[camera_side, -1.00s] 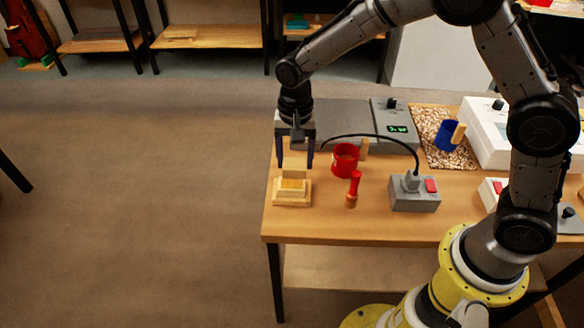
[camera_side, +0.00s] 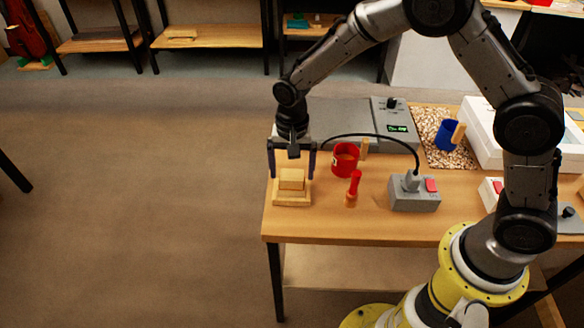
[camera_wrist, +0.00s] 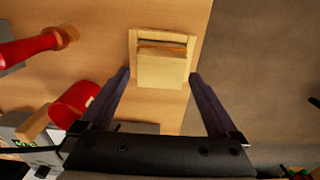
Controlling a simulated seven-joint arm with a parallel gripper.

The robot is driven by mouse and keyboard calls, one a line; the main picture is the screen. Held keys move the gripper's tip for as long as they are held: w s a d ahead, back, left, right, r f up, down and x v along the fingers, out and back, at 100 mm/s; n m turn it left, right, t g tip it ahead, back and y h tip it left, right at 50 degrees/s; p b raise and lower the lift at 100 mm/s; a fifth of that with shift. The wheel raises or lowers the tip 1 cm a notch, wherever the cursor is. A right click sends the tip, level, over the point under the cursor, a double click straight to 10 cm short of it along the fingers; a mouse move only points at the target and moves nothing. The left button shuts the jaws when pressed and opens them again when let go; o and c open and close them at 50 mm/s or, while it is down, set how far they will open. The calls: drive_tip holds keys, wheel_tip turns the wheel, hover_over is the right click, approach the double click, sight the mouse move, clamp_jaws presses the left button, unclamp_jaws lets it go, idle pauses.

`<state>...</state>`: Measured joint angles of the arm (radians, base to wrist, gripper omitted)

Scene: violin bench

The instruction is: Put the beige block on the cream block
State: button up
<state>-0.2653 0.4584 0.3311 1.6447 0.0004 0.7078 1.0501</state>
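The beige block (camera_side: 292,178) sits on a wider pale stepped piece (camera_side: 292,199) at the table's left edge. In the wrist view, the beige block (camera_wrist: 161,70) covers most of this piece, whose pale rim (camera_wrist: 162,34) and an orange-brown strip show at the far side. I cannot clearly tell the cream block from the base under it; the beige block hides most of what is below. My gripper (camera_side: 291,176) points down over the stack, its dark fingers on either side of the block. The wrist view shows my gripper (camera_wrist: 159,74) open, with gaps between fingers and block.
A red mug (camera_side: 345,159) and a red-handled tool (camera_side: 353,188) stand right of the stack. A grey switch box (camera_side: 414,192) with a black cable is farther right. A blue mug (camera_side: 447,135) stands beyond. Bare tabletop lies between them.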

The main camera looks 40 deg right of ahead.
sight(292, 172)
wheel_tip(292, 172, up, 12)
drive_tip(key=shift+r, duration=0.25)
idle(0.6)
drive_tip(key=s+d+r+n+t, duration=0.2)
drive_tip(key=s+d+r, duration=0.3)
drive_tip(key=s+r, duration=0.15)
drive_tip(key=s+d+r+n+t, duration=0.1)
drive_tip(key=s+d+n, duration=0.2)
drive_tip(key=s, duration=0.7)
drive_tip(key=s+d+r+n+t, duration=0.2)
drive_tip(key=s+d+n, duration=0.1)
drive_tip(key=s, duration=0.7)
drive_tip(key=shift+d+n+t, duration=0.3)
drive_tip(key=shift+n, duration=0.2)
